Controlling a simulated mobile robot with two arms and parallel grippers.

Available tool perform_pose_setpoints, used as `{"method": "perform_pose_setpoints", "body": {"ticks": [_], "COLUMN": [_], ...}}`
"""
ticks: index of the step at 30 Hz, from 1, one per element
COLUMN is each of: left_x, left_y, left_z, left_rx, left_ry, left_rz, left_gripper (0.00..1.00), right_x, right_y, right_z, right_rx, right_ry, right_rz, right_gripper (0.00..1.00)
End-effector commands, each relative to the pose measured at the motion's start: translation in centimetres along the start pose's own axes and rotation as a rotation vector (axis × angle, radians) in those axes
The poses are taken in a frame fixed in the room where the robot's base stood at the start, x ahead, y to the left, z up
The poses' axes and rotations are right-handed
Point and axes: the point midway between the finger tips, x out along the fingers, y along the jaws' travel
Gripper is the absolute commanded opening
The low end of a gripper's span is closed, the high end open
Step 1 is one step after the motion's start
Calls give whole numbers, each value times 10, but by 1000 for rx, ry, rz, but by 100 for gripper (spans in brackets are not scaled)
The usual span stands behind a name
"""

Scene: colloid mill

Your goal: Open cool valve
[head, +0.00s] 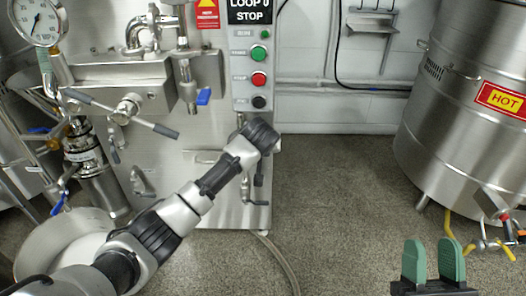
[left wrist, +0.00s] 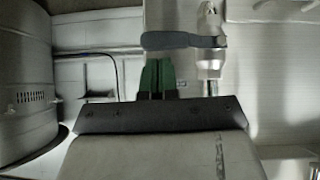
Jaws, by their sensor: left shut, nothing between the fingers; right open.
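No label reading "cool" is legible on any valve. In the left wrist view, a metal valve (left wrist: 210,58) with a grey-blue lever (left wrist: 168,41) stands just beyond my left gripper (left wrist: 157,66). That gripper's green fingers are shut together, empty, with their tips close to the lever; I cannot tell whether they touch it. In the head view my left arm reaches up from the lower left, and its wrist hides the fingers. A dark lever (head: 259,173) hangs below that wrist. My right gripper (head: 433,261) is open and empty at the lower right.
The steel mill panel carries a button box (head: 254,68), a small blue-lever valve (head: 204,96), a long crossbar handle (head: 125,111) and a gauge (head: 37,21). A round "HOT" tank (head: 470,105) stands right. A basin (head: 62,238) is lower left. The floor between is clear, except for a hose (head: 281,262).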

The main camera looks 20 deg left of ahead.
Motion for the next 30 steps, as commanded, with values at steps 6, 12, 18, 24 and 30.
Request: {"method": "perform_pose_setpoints", "body": {"ticks": [6, 12, 18, 24, 30], "left_x": [6, 6, 6, 6, 9], "left_y": [0, 0, 0, -2, -6], "left_z": [6, 6, 6, 6, 6], "left_rx": [0, 0, 0, 12, 32], "left_ry": [0, 0, 0, -1, -1], "left_rz": [0, 0, -1, -12, -32], "left_gripper": [0, 0, 0, 0, 0], "right_x": [-2, -2, -2, 0, 1], "right_y": [-2, -2, -2, 0, 2], "right_z": [-11, -13, -12, -5, 10], "right_rx": [5, 6, 5, 2, -4], "right_ry": [90, 102, 99, 32, -86], "right_rz": [-3, -3, -3, -1, 4], "right_gripper": [43, 43, 43, 43, 43]}}
